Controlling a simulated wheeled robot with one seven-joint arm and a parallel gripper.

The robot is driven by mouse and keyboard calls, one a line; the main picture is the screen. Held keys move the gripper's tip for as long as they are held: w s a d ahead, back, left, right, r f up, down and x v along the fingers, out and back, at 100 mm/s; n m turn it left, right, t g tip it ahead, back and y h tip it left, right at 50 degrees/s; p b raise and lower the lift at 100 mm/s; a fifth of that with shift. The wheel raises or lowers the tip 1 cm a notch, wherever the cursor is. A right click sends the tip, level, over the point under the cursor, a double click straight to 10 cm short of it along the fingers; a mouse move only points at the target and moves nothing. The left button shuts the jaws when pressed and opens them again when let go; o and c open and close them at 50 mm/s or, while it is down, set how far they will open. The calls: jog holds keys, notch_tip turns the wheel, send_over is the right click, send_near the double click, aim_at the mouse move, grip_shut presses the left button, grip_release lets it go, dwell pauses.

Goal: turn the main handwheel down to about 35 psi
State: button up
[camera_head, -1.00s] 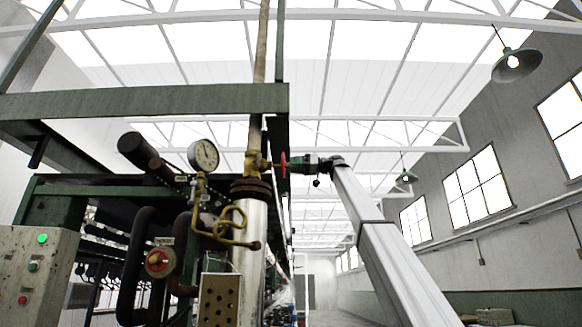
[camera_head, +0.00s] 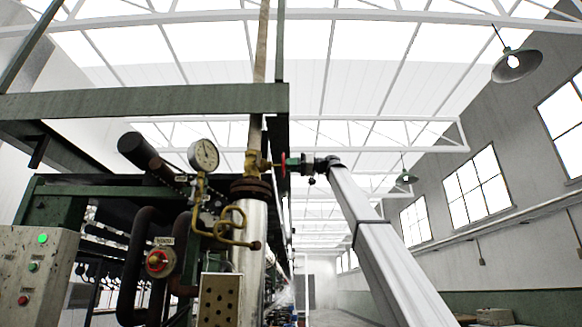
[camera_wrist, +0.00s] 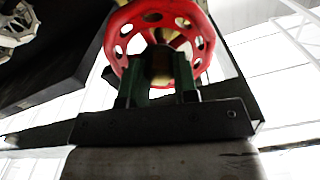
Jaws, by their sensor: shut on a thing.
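The red main handwheel (camera_head: 284,164) stands edge-on at the right of a brass valve (camera_head: 254,163) on the upright steam pipe. In the wrist view the handwheel (camera_wrist: 200,38) fills the top middle, with round holes in its face. My gripper (camera_head: 294,164) comes from the right, and its green fingers (camera_wrist: 160,72) are shut on the wheel's middle, which they partly hide. A round white pressure gauge (camera_head: 204,155) faces me left of the valve. Its needle points near the top, but its numbers are too small to read.
A second red handwheel (camera_head: 157,261) sits lower left below a small label. A control box (camera_head: 38,270) with a lit green button is at far left. A green beam (camera_head: 145,102) crosses above the valve. A curled brass tube (camera_head: 228,225) runs below the gauge. The aisle at right is open.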

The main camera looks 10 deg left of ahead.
jog(key=m, duration=0.3)
dwell(0.4)
jog(key=o, duration=0.9)
jog(key=v, duration=1)
jog(key=shift+w+d, duration=0.2)
jog(key=shift+d, duration=0.15)
